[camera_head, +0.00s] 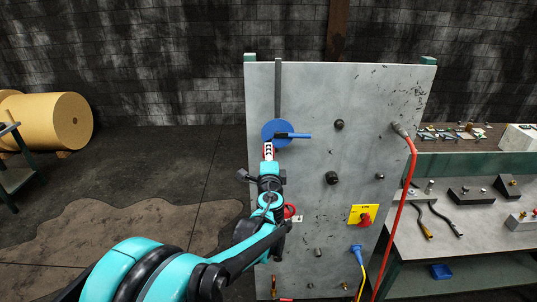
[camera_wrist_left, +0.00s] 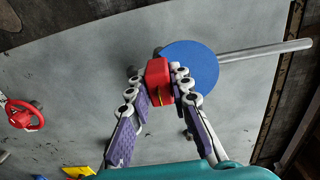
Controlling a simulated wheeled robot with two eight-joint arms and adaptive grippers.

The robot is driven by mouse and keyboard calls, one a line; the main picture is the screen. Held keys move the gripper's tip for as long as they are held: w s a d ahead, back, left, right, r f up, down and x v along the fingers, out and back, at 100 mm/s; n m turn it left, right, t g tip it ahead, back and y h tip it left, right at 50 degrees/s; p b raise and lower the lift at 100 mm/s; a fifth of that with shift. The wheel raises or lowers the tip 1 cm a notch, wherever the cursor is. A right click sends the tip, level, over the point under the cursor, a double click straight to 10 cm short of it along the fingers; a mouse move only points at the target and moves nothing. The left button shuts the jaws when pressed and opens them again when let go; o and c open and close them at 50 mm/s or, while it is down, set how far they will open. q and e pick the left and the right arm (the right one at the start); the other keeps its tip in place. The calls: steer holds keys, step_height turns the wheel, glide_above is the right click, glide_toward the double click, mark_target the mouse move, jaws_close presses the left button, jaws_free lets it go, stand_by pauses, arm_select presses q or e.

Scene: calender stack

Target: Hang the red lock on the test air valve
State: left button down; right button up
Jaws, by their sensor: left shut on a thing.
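The red lock (camera_wrist_left: 158,72) is held between the fingertips of my left gripper (camera_wrist_left: 160,85) in the left wrist view. My left gripper also shows in the head view (camera_head: 268,158), just below the blue disc. The blue round valve disc (camera_head: 273,129) has a blue handle (camera_head: 295,136) pointing right and sits on the upper left of the grey panel. In the wrist view, the lock overlaps the near edge of the disc (camera_wrist_left: 195,62). Whether they touch, and where the shackle lies, I cannot tell. My right gripper is not in view.
The grey panel (camera_head: 325,95) carries black knobs, a red knob on a yellow plate (camera_head: 364,215) and a red cable (camera_head: 411,190). A red handle (camera_head: 290,211) sits beside my arm. A workbench (camera_head: 470,215) with tools stands right. Open floor lies left.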

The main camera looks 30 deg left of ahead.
arm_select(q)
steer(key=shift+b+x, duration=0.4)
steer(key=shift+x, duration=1.25)
steer(key=shift+d, duration=0.1)
steer(key=c, duration=0.9)
jaws_free()
steer(key=v, duration=0.7)
steer(key=shift+f, duration=0.1)
stand_by(0.5)
